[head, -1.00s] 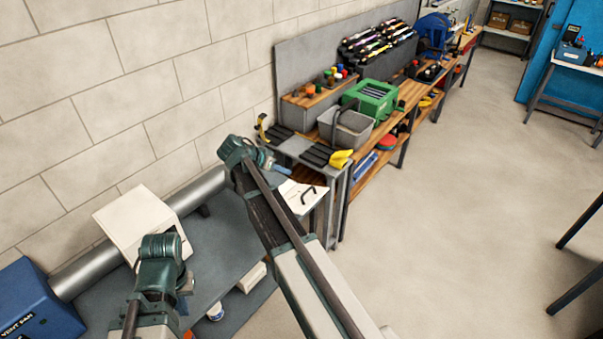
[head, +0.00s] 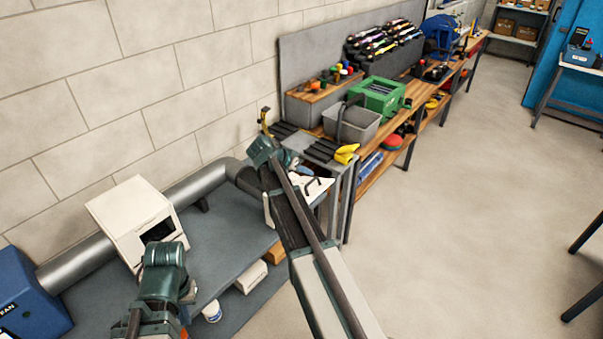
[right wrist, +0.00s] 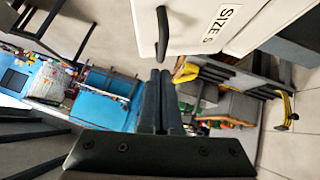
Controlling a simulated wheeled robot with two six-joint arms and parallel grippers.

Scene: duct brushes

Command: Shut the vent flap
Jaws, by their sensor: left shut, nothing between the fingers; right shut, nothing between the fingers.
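A white box (head: 128,212) sits on the silver duct in the head view, with a dark opening (head: 156,238) in its front. Whether a flap hangs there is unclear, as my left gripper (head: 165,262) is in front of the lower part. The left fingertips are hidden behind the wrist. My right gripper (head: 290,165) is by the end of the bench, near a white panel with a dark handle (head: 313,184). In the right wrist view its shut, empty fingers (right wrist: 161,75) point towards a white panel (right wrist: 190,25) marked "SIZE S", with a dark handle.
The duct (head: 85,262) runs along the wall from a blue machine (head: 28,292) over a grey bench (head: 215,235). A grey bin (head: 352,125), a green case (head: 378,97) and a yellow object (head: 346,153) stand further right. Open floor lies to the right.

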